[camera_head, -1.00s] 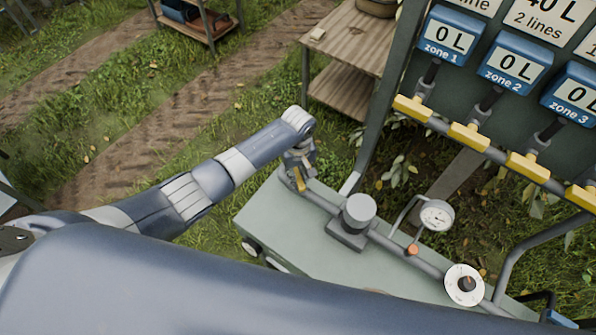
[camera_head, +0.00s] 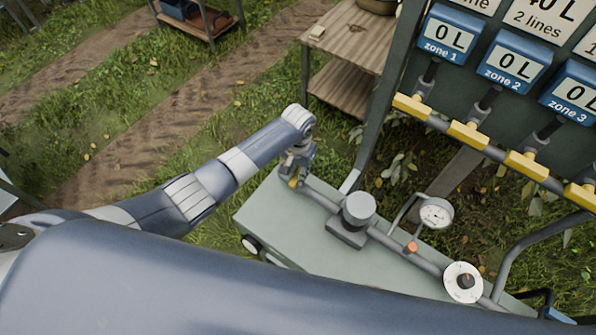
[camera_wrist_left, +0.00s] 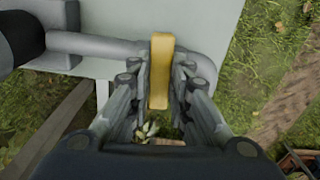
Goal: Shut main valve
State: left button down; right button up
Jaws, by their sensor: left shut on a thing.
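The main valve's yellow lever (camera_wrist_left: 160,70) stands on the grey pipe (camera_wrist_left: 95,43) at the pipe's left end in the head view. My left gripper (camera_wrist_left: 160,98) is shut on the lever, with a finger on each side of it in the left wrist view. In the head view the left gripper (camera_head: 297,178) is over the left end of the green-grey bench (camera_head: 262,215) and mostly hides the lever. In the wrist view the lever lies roughly across the pipe. My right gripper is not in view.
Along the pipe are a grey housing (camera_head: 358,212), a pressure gauge (camera_head: 436,213) and a round white dial (camera_head: 463,282). Yellow zone valve levers (camera_head: 468,135) sit under the blue zone displays (camera_head: 515,66). A wooden shelf (camera_head: 350,45) stands behind. Grass lies left of the bench.

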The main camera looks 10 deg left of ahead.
pick_arm(q)
jog(key=shift+m, duration=0.6)
jog(key=c, duration=1.5)
grip_release()
notch_tip(320, 180, up, 12)
jog(key=shift+r, duration=0.1)
